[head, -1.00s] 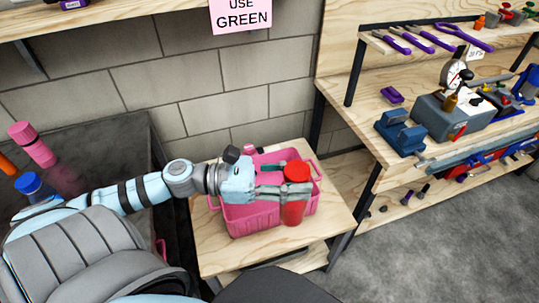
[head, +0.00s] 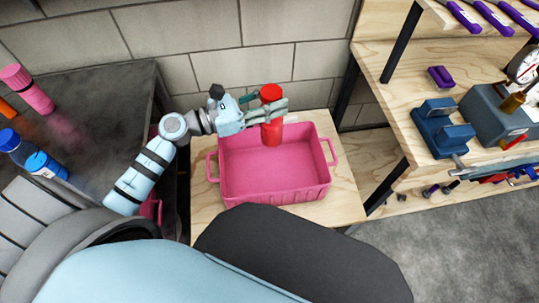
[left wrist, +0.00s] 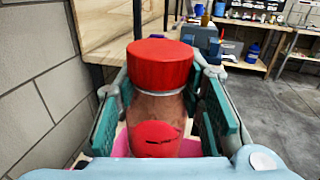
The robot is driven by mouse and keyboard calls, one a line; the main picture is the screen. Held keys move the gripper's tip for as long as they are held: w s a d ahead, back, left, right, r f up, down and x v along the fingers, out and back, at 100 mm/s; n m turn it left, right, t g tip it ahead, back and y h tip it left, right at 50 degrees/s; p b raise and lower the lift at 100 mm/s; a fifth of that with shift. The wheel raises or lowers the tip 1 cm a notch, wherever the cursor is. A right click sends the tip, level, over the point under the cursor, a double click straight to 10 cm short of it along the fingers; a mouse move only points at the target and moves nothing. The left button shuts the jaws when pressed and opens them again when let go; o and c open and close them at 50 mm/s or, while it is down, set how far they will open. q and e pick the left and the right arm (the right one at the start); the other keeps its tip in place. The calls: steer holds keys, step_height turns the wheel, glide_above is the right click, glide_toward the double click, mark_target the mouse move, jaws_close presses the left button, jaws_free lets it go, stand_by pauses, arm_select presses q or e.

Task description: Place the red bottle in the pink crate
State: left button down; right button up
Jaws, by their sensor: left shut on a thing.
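The red bottle (head: 271,131) is upright with its red cap on top. My left gripper (head: 268,112) is shut on it and holds it at the back part of the pink crate (head: 275,196). In the left wrist view the bottle (left wrist: 160,64) stands between the two finger pads (left wrist: 160,110), with a little pink behind its lower part. The crate is on a small wooden table (head: 350,206), and the part of its inside that shows is empty. Whether the bottle touches the crate floor I cannot tell. My right gripper is not in view.
A dark bench (head: 95,95) at the left carries a pink bottle (head: 28,90) and a blue bottle (head: 30,155). A wooden workbench (head: 395,105) with blue and grey tools stands at the right. A block wall (head: 190,50) is close behind the crate.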

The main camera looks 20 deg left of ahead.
arm_select(q)
steer(key=w+d+f+b, duration=0.1)
steer(key=f+b, duration=0.3)
steer(key=f, duration=0.7)
steer(key=w+d+f+b, duration=0.2)
steer(key=f+b, duration=0.3)
steer(key=f, duration=0.7)
steer(key=shift+w, duration=0.35)
steer(key=shift+d, duration=0.1)
steer(key=shift+f, duration=0.15)
steer(key=c, duration=1.4)
jaws_free()
steer(key=shift+b, duration=0.3)
steer(key=o, duration=0.3)
steer(key=shift+o, duration=0.2)
